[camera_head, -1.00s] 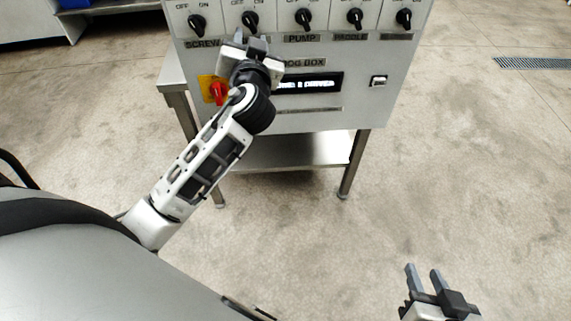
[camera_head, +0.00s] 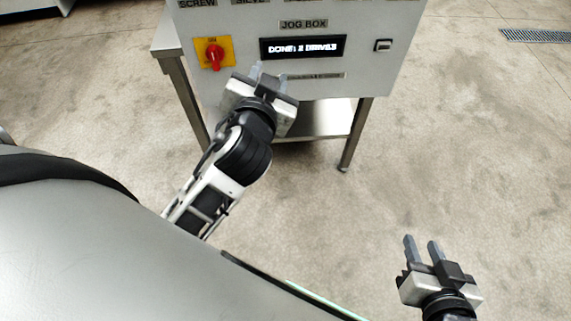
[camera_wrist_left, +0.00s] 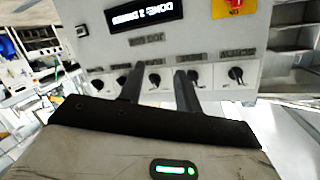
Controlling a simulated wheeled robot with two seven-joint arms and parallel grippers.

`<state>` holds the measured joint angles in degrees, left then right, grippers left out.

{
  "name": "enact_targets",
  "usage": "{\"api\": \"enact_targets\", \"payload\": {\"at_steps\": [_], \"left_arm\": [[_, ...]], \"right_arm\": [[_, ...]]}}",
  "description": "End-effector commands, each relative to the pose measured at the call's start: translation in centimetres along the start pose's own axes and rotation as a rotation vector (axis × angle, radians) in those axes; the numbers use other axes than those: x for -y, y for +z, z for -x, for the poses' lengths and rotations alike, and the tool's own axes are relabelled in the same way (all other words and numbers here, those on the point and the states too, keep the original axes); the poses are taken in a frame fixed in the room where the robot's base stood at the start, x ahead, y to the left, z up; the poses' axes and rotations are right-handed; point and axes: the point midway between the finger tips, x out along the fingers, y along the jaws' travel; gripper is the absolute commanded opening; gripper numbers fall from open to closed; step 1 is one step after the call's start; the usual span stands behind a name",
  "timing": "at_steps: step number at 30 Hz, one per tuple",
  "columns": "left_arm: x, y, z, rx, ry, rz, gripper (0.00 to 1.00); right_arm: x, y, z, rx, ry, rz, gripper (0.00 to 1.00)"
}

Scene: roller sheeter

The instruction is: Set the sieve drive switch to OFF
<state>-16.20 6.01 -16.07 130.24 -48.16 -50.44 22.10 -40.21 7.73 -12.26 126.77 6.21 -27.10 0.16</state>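The grey control panel (camera_head: 375,75) fills the top of the head view, with its SIEVE label (camera_head: 250,2) at the upper edge; the switch knobs are cut off there. In the left wrist view the panel appears upside down with a row of black knobs. The sieve knob (camera_wrist_left: 193,75) is second from the right, partly behind a finger; its setting is unclear. My left gripper (camera_head: 267,77) is open and empty in front of the panel's lower part; it also shows in the left wrist view (camera_wrist_left: 158,72). My right gripper (camera_head: 422,241) is open, empty, over the floor.
A red rotary switch on a yellow plate (camera_head: 214,54) is left of the JOG BOX display (camera_head: 303,47), which seems to read "DONE: 2 DRIVES". A rocker button (camera_head: 383,45) is at right. The panel stands on a metal-legged table (camera_head: 355,135). Floor around is clear.

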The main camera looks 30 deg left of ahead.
Motion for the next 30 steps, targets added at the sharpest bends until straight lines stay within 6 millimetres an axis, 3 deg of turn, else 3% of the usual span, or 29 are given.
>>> {"api": "enact_targets", "payload": {"at_steps": [19,30], "left_arm": [[-8.0,9.7,3.8,0.154,0.398,0.061,0.34],[-10.1,12.5,6.0,0.198,0.513,0.123,0.34]], "right_arm": [[-0.1,0.4,-0.2,0.0,0.0,0.0,0.34],[-0.1,0.5,-0.3,0.0,0.0,0.0,0.34]]}}
